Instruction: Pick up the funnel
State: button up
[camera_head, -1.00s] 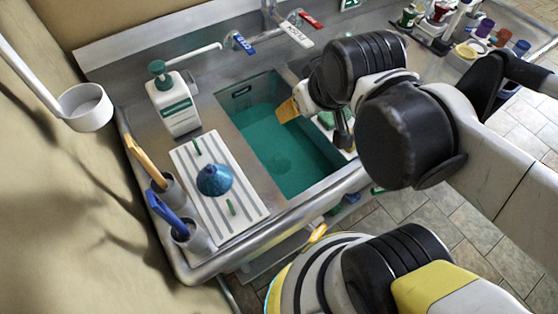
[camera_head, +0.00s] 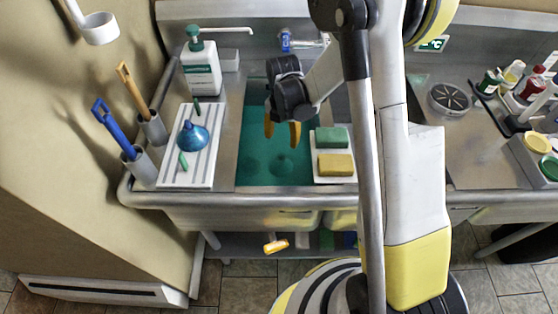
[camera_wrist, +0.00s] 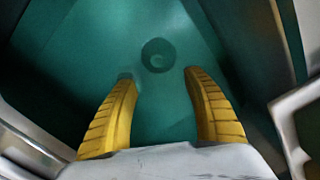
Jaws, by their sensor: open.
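A blue funnel (camera_head: 193,137) lies on the white ribbed drain mat (camera_head: 208,116), left of the sink basin. It rests wide side down, with its narrow end up. My gripper (camera_head: 282,130) hangs over the teal basin, to the right of the funnel and apart from it. Its two yellow fingers are spread and hold nothing. In the wrist view my gripper (camera_wrist: 160,92) points down into the basin, with a round drain (camera_wrist: 158,55) beyond the fingertips. The funnel is not in the wrist view.
A soap dispenser (camera_head: 200,70) stands behind the mat. Two holders with a blue-handled tool (camera_head: 113,130) and an orange-handled tool (camera_head: 132,90) stand on its left. Green (camera_head: 331,138) and yellow (camera_head: 335,164) sponges lie right of the basin. Small green pieces flank the funnel.

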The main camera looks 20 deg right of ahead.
aim_at(281, 156)
jog(key=shift+n, duration=0.4)
notch_tip(281, 156, down, 7)
jog(key=shift+a+f+b, duration=0.1)
jog(key=shift+b, duration=1.05)
jog(key=f+b, duration=0.2)
jog(key=f, duration=0.1)
jog(key=f+b, duration=0.1)
jog(key=f, duration=0.1)
jog(key=shift+w, duration=0.3)
jog(key=shift+c, duration=0.3)
jog(key=c, duration=1.1)
